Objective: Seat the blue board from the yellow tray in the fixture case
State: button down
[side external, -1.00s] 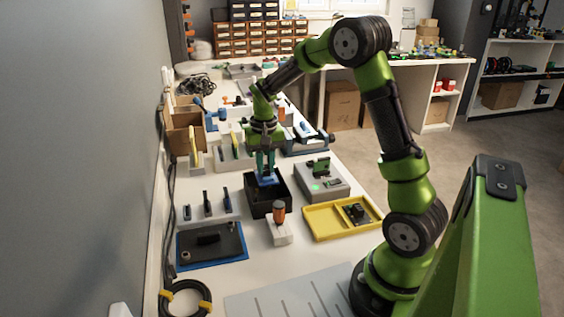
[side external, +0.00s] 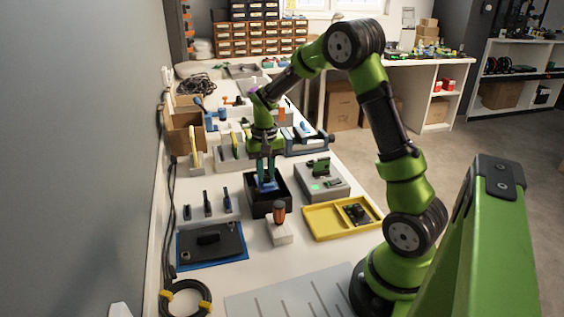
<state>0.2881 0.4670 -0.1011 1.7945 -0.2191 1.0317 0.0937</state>
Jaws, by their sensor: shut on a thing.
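The blue board (side external: 267,187) is small and partly hidden by the fingers in the side external view. It is inside the opening of the black fixture case (side external: 268,208). Whether it lies flat on the case floor cannot be told. My gripper (side external: 266,180) points down into the case and is shut on the board. The yellow tray (side external: 322,224) lies to the right of the case. A dark board with components (side external: 357,213) sits in its right compartment, and its left compartment is empty.
An orange-handled screwdriver in a white block (side external: 279,228) stands close in front. A blue mat with a black part (side external: 212,245) lies front left. Upright tools (side external: 208,204) stand left.

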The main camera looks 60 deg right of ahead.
aim_at(266, 183)
jog(key=shift+f, duration=2.15)
jog(key=c, duration=0.9)
grip_release()
jog(key=shift+c, duration=0.2)
notch_tip(266, 183, up, 17)
jog(key=shift+f, duration=0.1)
jog(key=s+a+r+n+t+y, duration=0.1)
jog(key=s+a+r+n+t, duration=0.1)
jog(key=s+a, duration=0.6)
jog(key=s+a+r+n+t+y, duration=0.1)
jog(key=s+a+t, duration=0.4)
jog(key=a, duration=0.5)
jog(key=s+r+n, duration=0.1)
jog(key=s+n, duration=0.1)
jog(key=shift+s+a+r, duration=0.25)
jog(key=shift+s, duration=0.1)
